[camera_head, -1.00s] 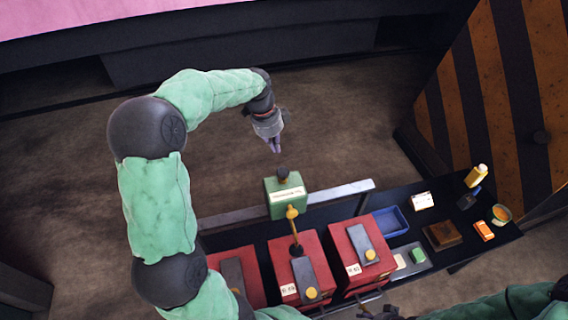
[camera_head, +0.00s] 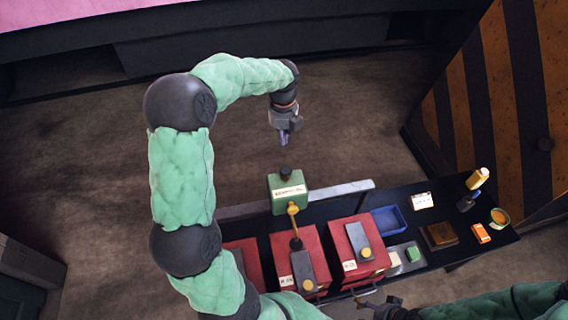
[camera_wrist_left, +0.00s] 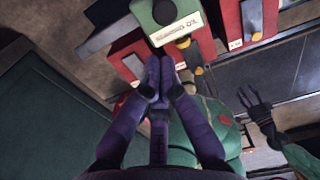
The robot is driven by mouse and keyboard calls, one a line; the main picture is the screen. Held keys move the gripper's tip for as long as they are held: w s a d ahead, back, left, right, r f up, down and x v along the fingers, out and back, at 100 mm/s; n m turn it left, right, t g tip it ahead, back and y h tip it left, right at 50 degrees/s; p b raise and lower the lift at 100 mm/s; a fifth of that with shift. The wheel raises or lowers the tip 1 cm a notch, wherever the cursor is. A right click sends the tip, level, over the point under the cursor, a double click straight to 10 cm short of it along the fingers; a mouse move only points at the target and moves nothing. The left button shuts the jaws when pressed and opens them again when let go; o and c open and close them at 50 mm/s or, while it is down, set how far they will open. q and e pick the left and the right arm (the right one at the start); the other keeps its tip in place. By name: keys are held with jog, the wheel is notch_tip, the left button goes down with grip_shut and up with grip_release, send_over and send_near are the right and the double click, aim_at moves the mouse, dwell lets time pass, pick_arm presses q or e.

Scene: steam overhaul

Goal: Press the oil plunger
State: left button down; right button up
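The oil plunger is a dark round knob (camera_head: 285,172) on a green box (camera_head: 288,205) with a white label. In the left wrist view the knob (camera_wrist_left: 165,12) and green box (camera_wrist_left: 190,8) are at the top, just beyond the fingertips. My left gripper (camera_head: 288,144) hangs above the knob, apart from it. Its purple fingers (camera_wrist_left: 161,67) are together and hold nothing visible. My right gripper (camera_head: 368,297) is low in the head view, in front of the red boxes. In the left wrist view its dark fingers (camera_wrist_left: 255,102) are spread and empty.
Red boxes (camera_head: 353,237) with grey levers and yellow knobs stand in front of the green box. A yellow-tipped rod (camera_head: 294,222) rises beside it. A blue tray (camera_head: 388,220), a brown box (camera_head: 440,235) and small items lie on the dark table to the right.

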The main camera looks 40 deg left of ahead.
aim_at(283, 169)
pick_arm(q)
notch_tip(283, 169, down, 14)
jog(key=shift+p, duration=1.1)
